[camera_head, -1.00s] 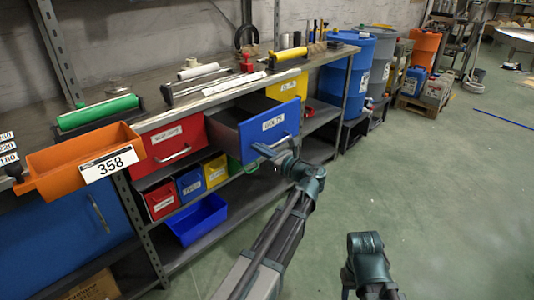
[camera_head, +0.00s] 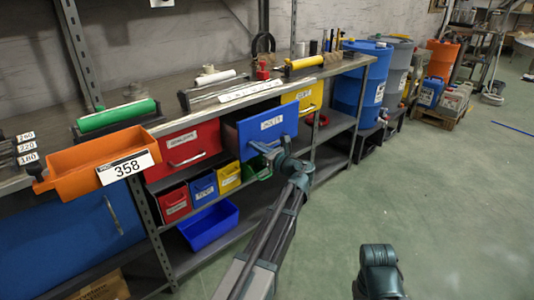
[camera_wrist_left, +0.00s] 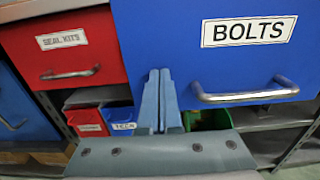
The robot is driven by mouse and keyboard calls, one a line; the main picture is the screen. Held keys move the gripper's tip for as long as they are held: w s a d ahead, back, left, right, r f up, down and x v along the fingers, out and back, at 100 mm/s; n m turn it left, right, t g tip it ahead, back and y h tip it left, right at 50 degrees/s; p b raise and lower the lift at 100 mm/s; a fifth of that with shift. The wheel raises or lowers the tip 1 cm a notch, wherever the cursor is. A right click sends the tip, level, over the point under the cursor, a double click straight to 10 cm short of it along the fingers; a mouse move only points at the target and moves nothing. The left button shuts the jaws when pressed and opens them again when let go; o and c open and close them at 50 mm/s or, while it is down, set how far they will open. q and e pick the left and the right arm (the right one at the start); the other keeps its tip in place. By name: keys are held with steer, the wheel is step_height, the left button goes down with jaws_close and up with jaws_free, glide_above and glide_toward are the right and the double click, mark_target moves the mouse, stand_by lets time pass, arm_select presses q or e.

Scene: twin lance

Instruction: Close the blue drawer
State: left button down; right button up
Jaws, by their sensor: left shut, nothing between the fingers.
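The blue drawer (camera_head: 275,125), labelled BOLTS, is partly open; its front stands out past the red and yellow drawers, and a strip of its dark side shows. Its front (camera_wrist_left: 210,65) fills much of the left wrist view, with a silver handle (camera_wrist_left: 245,96) low on it. My left gripper (camera_head: 262,148) is shut and empty at the lower left part of the front. In the left wrist view its fingertips (camera_wrist_left: 158,74) overlap the front, left of the handle; I cannot tell if they touch. My right arm shows at the lower right, but its gripper is out of view.
A red drawer (camera_head: 184,148) sits left of the blue one and a yellow drawer (camera_head: 303,97) right of it, both shut. Small bins and a blue tray (camera_head: 208,224) are on the shelves below. An orange bin (camera_head: 80,165) juts out at left. The green floor is clear.

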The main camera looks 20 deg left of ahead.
arm_select(q)
steer(key=x, duration=1.1)
steer(key=shift+w+a, duration=0.1)
steer(key=shift+w+a+r, duration=0.1)
steer(key=shift+a, duration=0.05)
arm_select(e)
steer(key=shift+d, duration=0.1)
arm_select(q)
steer(key=shift+a, duration=0.1)
steer(key=v, duration=1.4)
steer(key=shift+d, duration=0.3)
arm_select(e)
steer(key=shift+w+d, duration=0.1)
steer(key=shift+d, duration=0.8)
